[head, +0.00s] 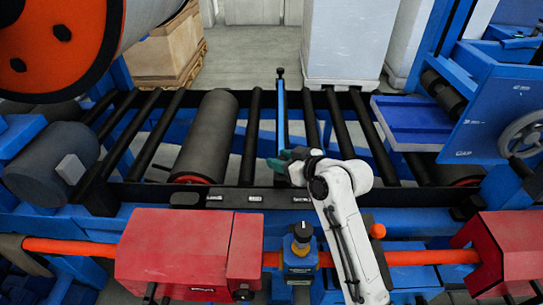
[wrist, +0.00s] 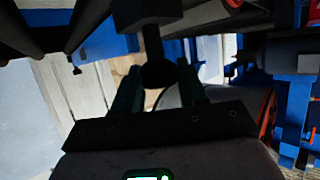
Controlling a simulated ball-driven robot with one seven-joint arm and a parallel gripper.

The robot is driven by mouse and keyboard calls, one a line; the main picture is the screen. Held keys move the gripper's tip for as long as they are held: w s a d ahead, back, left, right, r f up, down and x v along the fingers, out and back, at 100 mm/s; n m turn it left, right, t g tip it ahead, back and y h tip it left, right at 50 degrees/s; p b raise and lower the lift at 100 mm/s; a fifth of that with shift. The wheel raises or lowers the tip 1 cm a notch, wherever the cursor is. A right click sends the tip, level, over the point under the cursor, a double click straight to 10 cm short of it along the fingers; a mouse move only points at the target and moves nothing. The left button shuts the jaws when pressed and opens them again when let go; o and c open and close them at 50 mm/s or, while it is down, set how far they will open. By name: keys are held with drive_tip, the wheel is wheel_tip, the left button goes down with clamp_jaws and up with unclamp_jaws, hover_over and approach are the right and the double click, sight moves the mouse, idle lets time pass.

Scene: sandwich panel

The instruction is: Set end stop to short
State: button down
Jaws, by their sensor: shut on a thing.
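The end stop appears to be the slim blue bar (head: 281,118) with a dark top end, running across the roller bed in the head view. My gripper (head: 279,161) is at the near end of this bar, with its greenish fingers low over the front rail. In the wrist view a dark rounded knob (wrist: 158,73) on a black stem sits between my two fingers (wrist: 159,68), and my gripper is shut on it. In the head view the knob is hidden by my fingers and wrist. Small pale labels (head: 255,198) line the front rail; I cannot read them.
Red housings (head: 190,250) on an orange bar (head: 405,258) stand in front. A blue unit with a handwheel (head: 522,135) is at the right. A white stack (head: 347,40) stands behind.

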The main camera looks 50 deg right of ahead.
drive_tip(key=s+d, duration=0.3)
drive_tip(key=s, duration=0.1)
drive_tip(key=shift+s+d, duration=0.35)
drive_tip(key=c, duration=0.7)
unclamp_jaws()
drive_tip(key=v, duration=1)
drive_tip(key=shift+s+b, duration=0.3)
drive_tip(key=shift+s, duration=0.05)
drive_tip(key=shift+a+r, duration=0.1)
drive_tip(key=shift+r, duration=0.15)
